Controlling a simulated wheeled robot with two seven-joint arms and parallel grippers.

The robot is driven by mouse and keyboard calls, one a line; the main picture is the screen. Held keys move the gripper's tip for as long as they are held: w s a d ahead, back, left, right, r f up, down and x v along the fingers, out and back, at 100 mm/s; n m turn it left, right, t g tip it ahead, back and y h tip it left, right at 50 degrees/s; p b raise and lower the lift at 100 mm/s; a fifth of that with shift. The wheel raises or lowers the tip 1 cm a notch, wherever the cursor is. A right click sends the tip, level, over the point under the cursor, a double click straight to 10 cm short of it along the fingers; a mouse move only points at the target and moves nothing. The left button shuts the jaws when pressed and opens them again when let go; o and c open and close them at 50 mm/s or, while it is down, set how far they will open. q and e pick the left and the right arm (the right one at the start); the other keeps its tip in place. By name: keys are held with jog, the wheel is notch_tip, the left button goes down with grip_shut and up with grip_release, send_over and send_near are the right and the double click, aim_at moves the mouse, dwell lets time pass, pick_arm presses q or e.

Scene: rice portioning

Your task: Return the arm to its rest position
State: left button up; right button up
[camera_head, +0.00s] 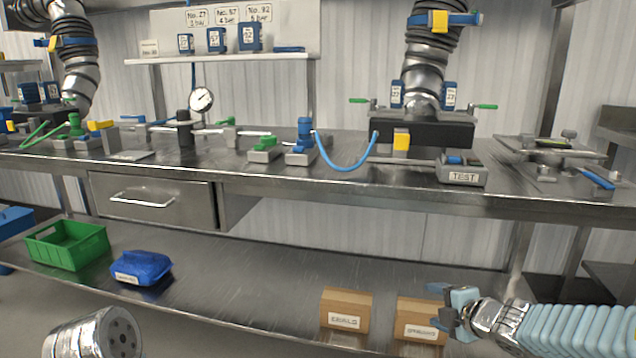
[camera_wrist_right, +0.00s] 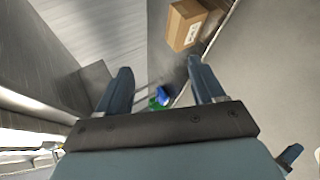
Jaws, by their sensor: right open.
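My right arm comes in from the lower right in the head view, with a ribbed light-blue sleeve. My right gripper (camera_head: 447,308) is close to the right cardboard box (camera_head: 421,322) and partly overlaps it in the picture; I cannot tell whether they touch. In the right wrist view, the two dark fingers of the right gripper (camera_wrist_right: 160,82) stand wide apart with nothing between their tips. A cardboard box (camera_wrist_right: 186,24) shows beyond them. My left gripper is not in view. No rice shows.
A steel bench (camera_head: 300,165) with valves, hoses and a TEST block (camera_head: 463,174) spans the middle. On the lower shelf (camera_head: 230,285) are a green crate (camera_head: 66,246), a blue bundle (camera_head: 141,267) and another box (camera_head: 346,309). The shelf's middle is clear. A silver cylinder (camera_head: 92,338) shows lower left.

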jog(key=s+a+f+m+g, duration=0.2)
jog(key=s+a+f+m, duration=0.15)
jog(key=f, duration=0.35)
jog(key=s+a+f+m+g+y+p, duration=0.1)
jog(key=s+a+f+m, duration=0.2)
jog(key=f, duration=0.4)
jog(key=s+a+f+m+g, duration=0.1)
jog(key=a+f+m+g, duration=0.15)
jog(key=f+m, duration=0.35)
jog(key=s+a+f+m+g, duration=0.2)
jog(key=s+f+m, duration=0.3)
jog(key=s+f, duration=0.2)
jog(key=s+a+f+m+g+p, duration=0.1)
jog(key=s+a+f+m+g, duration=0.2)
jog(key=s+f+m, duration=0.3)
jog(key=s+f, duration=0.1)
jog(key=s, duration=0.4)
jog(key=shift+s+h, duration=0.4)
